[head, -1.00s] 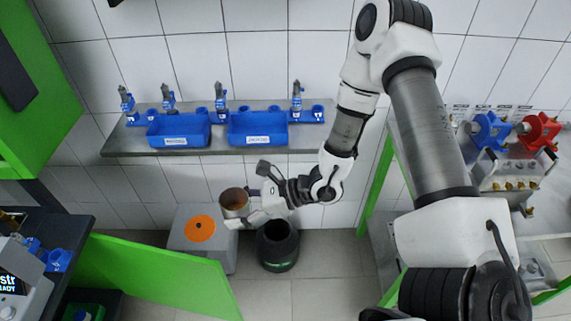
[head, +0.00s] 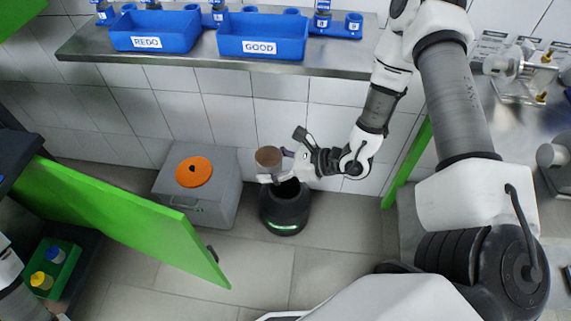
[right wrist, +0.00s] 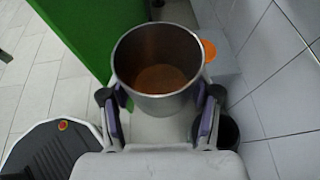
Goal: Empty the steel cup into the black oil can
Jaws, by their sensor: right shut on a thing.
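The steel cup (head: 269,158) is held roughly upright in my right gripper (head: 272,177). Brown liquid shows inside the cup in the right wrist view (right wrist: 158,75), where the purple-padded fingers (right wrist: 158,118) close on both its sides. The black oil can (head: 285,213) stands on the floor by the wall, with its round dark opening facing up. In the head view the cup overlaps the area just above and left of that opening. In the right wrist view part of the can (right wrist: 229,131) shows right of the gripper. My left gripper is not in view.
A grey box (head: 222,190) with an orange round opening (head: 194,172) stands left of the can. A green panel (head: 120,215) is further left. A steel shelf (head: 200,70) with blue bins is above. The floor (head: 240,270) in front is clear.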

